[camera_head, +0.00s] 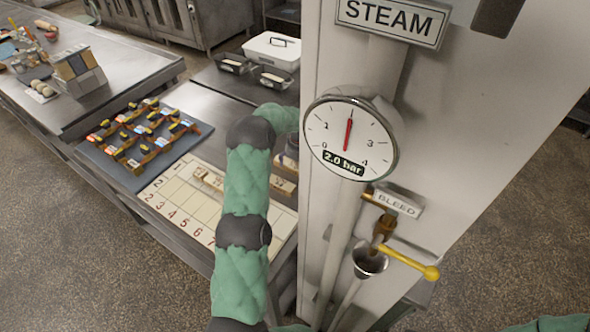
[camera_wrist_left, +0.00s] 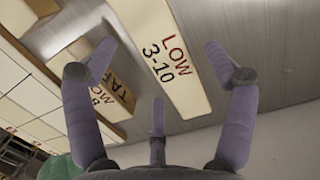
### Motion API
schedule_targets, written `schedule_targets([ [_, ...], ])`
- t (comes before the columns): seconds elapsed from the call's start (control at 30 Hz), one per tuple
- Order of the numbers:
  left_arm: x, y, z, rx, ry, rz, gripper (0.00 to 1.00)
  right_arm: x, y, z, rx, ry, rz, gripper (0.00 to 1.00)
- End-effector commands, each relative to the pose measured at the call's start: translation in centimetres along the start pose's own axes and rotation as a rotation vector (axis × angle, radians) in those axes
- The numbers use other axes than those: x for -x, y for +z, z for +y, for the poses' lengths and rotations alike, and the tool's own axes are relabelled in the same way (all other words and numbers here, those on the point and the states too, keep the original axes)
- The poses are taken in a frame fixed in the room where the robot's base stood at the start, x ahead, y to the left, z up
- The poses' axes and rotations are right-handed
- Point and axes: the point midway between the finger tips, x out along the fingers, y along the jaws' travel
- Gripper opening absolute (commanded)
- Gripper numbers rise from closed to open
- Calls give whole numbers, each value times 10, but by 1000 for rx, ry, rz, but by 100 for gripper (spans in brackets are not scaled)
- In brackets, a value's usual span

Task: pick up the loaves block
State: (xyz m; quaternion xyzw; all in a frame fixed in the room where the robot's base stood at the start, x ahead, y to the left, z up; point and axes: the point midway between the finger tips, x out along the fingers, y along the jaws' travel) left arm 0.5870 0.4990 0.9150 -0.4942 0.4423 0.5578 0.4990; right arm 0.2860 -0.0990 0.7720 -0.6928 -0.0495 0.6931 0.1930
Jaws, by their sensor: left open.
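No block in these frames can be read as the loaves block. In the left wrist view a cream block lettered LOW 3-10 (camera_wrist_left: 160,58) lies between the fingers of my open left gripper (camera_wrist_left: 158,46); I cannot tell whether they touch. A second lettered block (camera_wrist_left: 110,90), partly covered by a finger, lies to its left, and a plain block edge (camera_wrist_left: 78,48) shows beside it. In the head view pale blocks (camera_head: 208,179) lie on a numbered board (camera_head: 178,205). My left arm covers part of the board, and the left gripper is mostly hidden there. My right gripper is out of view.
A white steam column (camera_head: 445,130) with a gauge (camera_head: 350,138) and a yellow bleed lever (camera_head: 408,262) stands close right of my left arm. A dark mat (camera_head: 195,127) with several coloured pieces lies left of the board. A lidded white box (camera_head: 272,52) stands behind.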

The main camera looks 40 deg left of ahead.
Motion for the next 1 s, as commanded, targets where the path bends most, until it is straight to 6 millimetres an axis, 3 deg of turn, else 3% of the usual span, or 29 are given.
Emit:
schedule_targets([
  [0.2, -23, 0, 0, 0, 0, 0, 84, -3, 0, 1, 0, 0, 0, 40],
  [0.47, -24, 1, 0, 0, -1, -1, 84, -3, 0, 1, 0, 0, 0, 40],
  [0.7, -24, 0, 0, 0, -1, 0, 18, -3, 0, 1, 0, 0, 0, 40],
  [1.0, -24, 0, -1, 0, -2, -1, 17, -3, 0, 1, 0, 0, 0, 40],
])
